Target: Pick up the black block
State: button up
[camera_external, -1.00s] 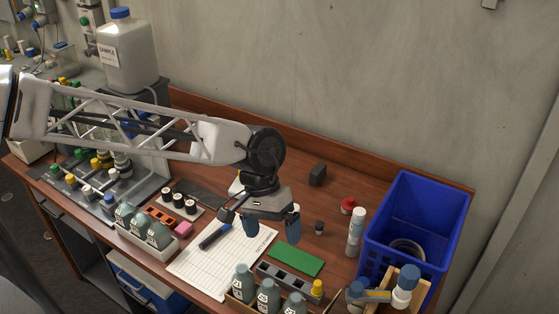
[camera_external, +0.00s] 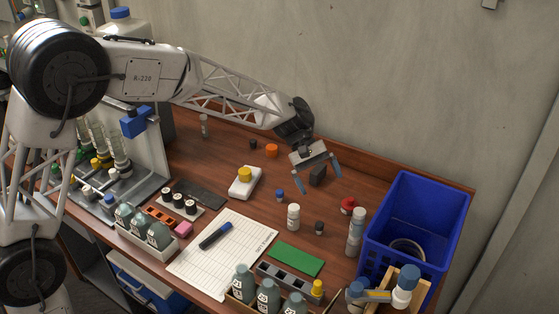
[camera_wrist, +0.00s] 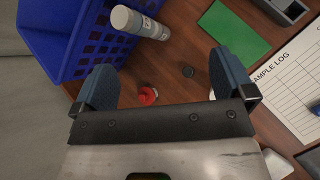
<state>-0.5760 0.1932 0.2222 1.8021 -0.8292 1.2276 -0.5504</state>
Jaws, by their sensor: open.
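How high the fingers are above the bench is hard to tell. In the wrist view my gripper (camera_wrist: 162,64) also shows open and empty between the fingertips. The block does not show in the wrist view.
A blue basket (camera_external: 376,244) stands at right, beside a white tube (camera_external: 356,232). A green card (camera_external: 295,259) lies nearer.

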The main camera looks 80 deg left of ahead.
jog(key=w+a+f+n+t+h, duration=0.15)
jog(key=a+f, duration=0.25)
jog(key=a, duration=0.4)
jog(key=w+a+f+n+t, duration=0.1)
jog(key=w+a+f+n, duration=0.25)
jog(key=a, duration=0.35)
jog(key=n+t, duration=0.3)
jog(key=n, duration=0.1)
send_near(320, 172)
jog(key=shift+w+a+f, duration=0.15)
jog(key=shift+w+f, duration=0.8)
jog(key=shift+f, duration=0.1)
jog(key=shift+x, duration=1.25)
jog(key=shift+x, duration=2.65)
jog(key=shift+c, duration=0.2)
